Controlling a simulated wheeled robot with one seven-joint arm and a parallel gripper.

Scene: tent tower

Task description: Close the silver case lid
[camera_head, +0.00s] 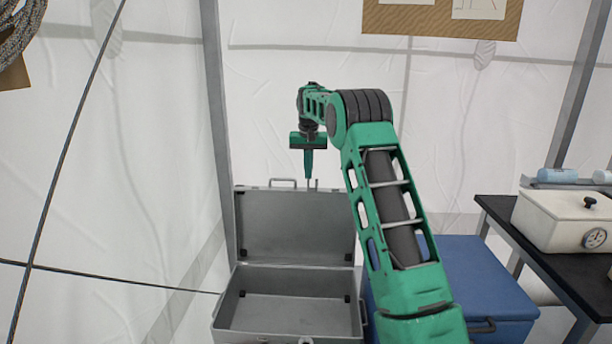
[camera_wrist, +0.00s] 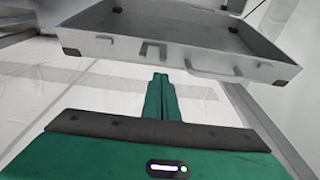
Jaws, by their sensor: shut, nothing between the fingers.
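The silver case (camera_head: 285,310) stands open in the lower middle of the head view, its inside bare where it shows. Its lid (camera_head: 290,225) stands up at the back, with a handle on the top edge. My gripper (camera_head: 308,185) points down at the lid's top edge, close to the handle; I cannot tell if it touches. In the wrist view the shut fingers (camera_wrist: 160,78) point toward the edge of the lid (camera_wrist: 180,60), which carries latches and a handle. The fingers are shut and empty. My arm hides part of the area right of the case.
A blue box (camera_head: 485,285) stands right of the case, partly behind my arm. A dark table (camera_head: 550,262) at the right holds a white box with a gauge (camera_head: 565,220). A white tent wall and a grey pole (camera_head: 215,130) stand behind. A thin dark rope crosses at the left.

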